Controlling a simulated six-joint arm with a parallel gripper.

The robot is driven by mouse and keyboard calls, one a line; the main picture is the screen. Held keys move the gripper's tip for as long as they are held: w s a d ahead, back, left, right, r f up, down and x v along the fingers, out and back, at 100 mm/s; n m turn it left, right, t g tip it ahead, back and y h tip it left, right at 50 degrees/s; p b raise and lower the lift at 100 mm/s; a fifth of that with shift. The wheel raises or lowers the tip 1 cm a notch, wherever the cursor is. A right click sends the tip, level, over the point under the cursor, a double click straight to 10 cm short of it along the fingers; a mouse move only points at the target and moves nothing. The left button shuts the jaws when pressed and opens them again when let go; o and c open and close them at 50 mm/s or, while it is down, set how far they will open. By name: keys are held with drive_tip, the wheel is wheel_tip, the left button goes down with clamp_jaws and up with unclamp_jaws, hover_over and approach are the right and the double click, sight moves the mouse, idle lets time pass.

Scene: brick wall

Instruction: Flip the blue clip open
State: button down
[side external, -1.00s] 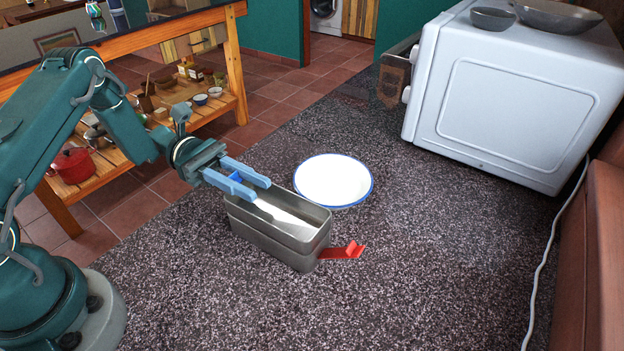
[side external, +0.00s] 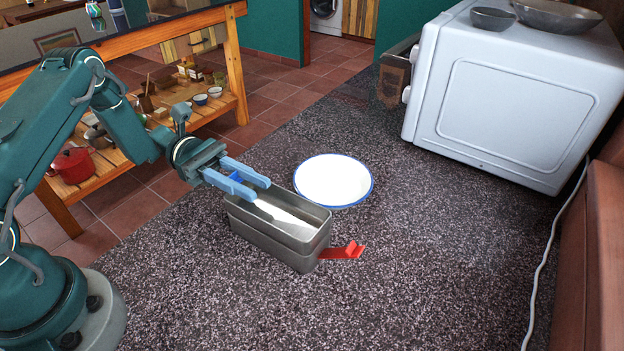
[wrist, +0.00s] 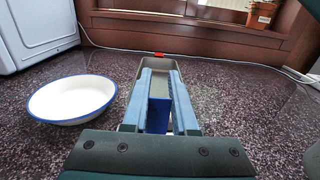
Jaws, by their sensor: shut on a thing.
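A grey metal tin (side external: 275,243), long and box-shaped, stands on the speckled counter; its upper inside looks pale and bright. A red clip (side external: 343,251) sticks out flat at its right end, and a bit of red (wrist: 159,54) shows at the far end in the wrist view. The blue clip (side external: 238,177) is at the tin's left end, mostly hidden by the fingers; it also shows between them in the wrist view (wrist: 157,115). My gripper (side external: 254,185), with light-blue fingers, is shut on the blue clip above that end.
A white plate-like dish (side external: 333,181) with a blue rim lies just behind the tin. A white oven-like appliance (side external: 515,100) stands at the back right, and a white cable (side external: 545,255) runs along the right. The counter in front is clear.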

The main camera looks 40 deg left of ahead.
sight(232, 175)
idle(0.4)
drive_tip(key=shift+a+r+h, duration=0.2)
drive_tip(key=shift+a+h, duration=0.85)
drive_tip(key=shift+h, duration=0.55)
drive_tip(key=c, duration=0.7)
unclamp_jaws()
drive_tip(key=shift+a+f, duration=0.15)
drive_tip(key=shift+a, duration=0.55)
drive_tip(key=shift+v, duration=0.9)
drive_tip(key=shift+d+r, duration=0.15)
drive_tip(key=shift+r, duration=3.4)
